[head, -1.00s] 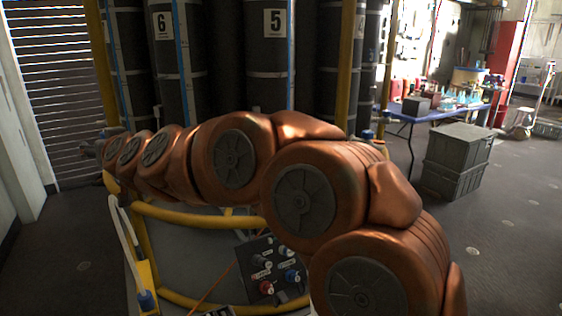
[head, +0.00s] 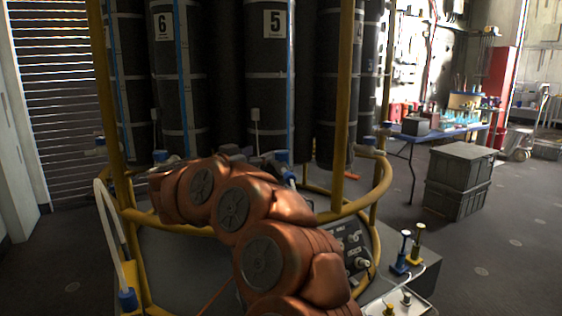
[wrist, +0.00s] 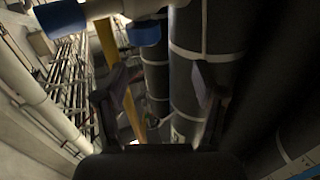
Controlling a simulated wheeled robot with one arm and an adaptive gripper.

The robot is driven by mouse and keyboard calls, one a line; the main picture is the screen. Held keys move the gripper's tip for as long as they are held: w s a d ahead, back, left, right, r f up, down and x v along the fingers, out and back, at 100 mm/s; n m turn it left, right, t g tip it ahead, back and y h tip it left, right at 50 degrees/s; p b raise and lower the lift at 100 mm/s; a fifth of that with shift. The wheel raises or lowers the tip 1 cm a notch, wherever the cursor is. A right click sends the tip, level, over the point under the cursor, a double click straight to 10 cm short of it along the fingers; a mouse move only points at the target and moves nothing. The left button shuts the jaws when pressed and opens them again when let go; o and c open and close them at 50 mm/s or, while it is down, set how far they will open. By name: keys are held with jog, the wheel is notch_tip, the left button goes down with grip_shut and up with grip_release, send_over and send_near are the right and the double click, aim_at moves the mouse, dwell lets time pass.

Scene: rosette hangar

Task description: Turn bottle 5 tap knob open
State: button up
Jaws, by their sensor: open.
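Bottle 5 (head: 270,85), a tall dark cylinder with a white "5" label, stands behind the yellow rail in the head view. A blue piece (head: 281,155) shows near its foot, just above my arm; I cannot tell whether it is its tap knob. In the wrist view, a blue knob (wrist: 60,16) on a pale pipe is at the upper left, and another blue part (wrist: 144,36) hangs at the top. My gripper (wrist: 158,85) is open, with nothing between its fingers. The blue parts lie beyond its fingertips. My arm hides the gripper in the head view.
Yellow posts and a curved yellow rail (head: 345,208) ring the bottles. Bottle 6 (head: 178,80) stands to the left. A control panel (head: 352,243) is right of my arm. Grey crates (head: 458,180) and a blue table (head: 440,135) stand at the right; open floor surrounds them.

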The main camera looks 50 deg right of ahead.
aim_at(276, 154)
jog(key=shift+s+d+f+m+g, duration=0.3)
jog(key=shift+s+d+f+g, duration=0.15)
jog(key=shift+s+f+g, duration=0.2)
jog(key=shift+d, duration=0.4)
jog(key=shift+d+r+b, duration=0.15)
jog(key=shift+d+b, duration=0.4)
jog(key=shift+d, duration=2.85)
jog(key=shift+c, duration=0.2)
